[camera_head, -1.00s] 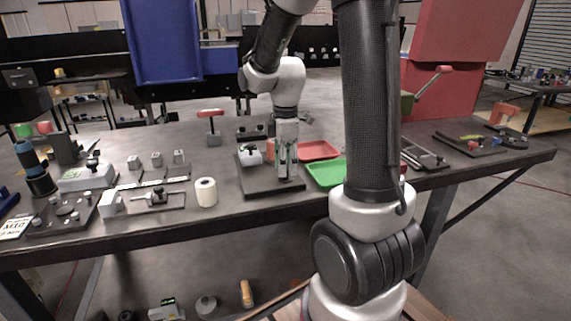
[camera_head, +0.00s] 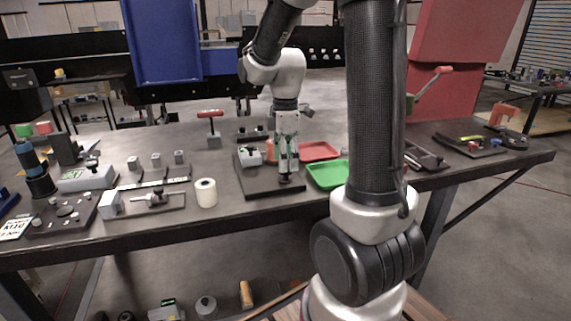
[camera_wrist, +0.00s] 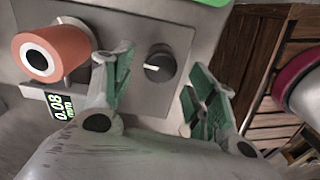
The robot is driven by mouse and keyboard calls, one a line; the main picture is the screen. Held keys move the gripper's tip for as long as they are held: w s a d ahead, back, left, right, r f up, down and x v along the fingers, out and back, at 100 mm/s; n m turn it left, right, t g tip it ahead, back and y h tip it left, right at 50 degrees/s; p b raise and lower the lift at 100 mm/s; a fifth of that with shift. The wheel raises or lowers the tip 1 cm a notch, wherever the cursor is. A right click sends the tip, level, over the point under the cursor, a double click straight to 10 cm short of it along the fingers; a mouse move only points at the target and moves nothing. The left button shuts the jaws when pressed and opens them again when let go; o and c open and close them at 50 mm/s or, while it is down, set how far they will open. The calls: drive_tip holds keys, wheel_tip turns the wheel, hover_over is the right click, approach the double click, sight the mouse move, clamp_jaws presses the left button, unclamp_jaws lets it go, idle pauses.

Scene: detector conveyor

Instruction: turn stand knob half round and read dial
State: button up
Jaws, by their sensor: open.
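The stand knob (camera_wrist: 160,67) is small, round and black with a pale mark, on a grey plate of the stand (camera_wrist: 190,38) in the wrist view. My gripper (camera_wrist: 160,74) is open, with one green-padded finger on each side of the knob in the picture. I see gaps between the knob and both fingers. A small display (camera_wrist: 62,105) left of the knob seems to read 0.08; its unit is unclear. In the head view my gripper (camera_head: 286,165) points down over the stand's dark base (camera_head: 262,190).
A red tray (camera_head: 320,150) and a green tray (camera_head: 328,176) lie right of the stand. A white roll (camera_head: 206,193) and a red-topped T-handle (camera_head: 211,115) are to its left. A reddish rounded object (camera_wrist: 295,85) shows at the wrist view's right edge.

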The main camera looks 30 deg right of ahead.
wheel_tip(320, 180, up, 10)
idle(0.3)
drive_tip(key=shift+f, duration=0.1)
idle(0.3)
drive_tip(key=s+a+m+t, duration=0.3)
drive_tip(key=s+m+t, duration=0.1)
drive_tip(key=s+m, duration=0.9)
drive_tip(key=s, duration=0.4)
drive_tip(key=shift+a+r+m, duration=0.15)
drive_tip(key=shift+r+m, duration=0.25)
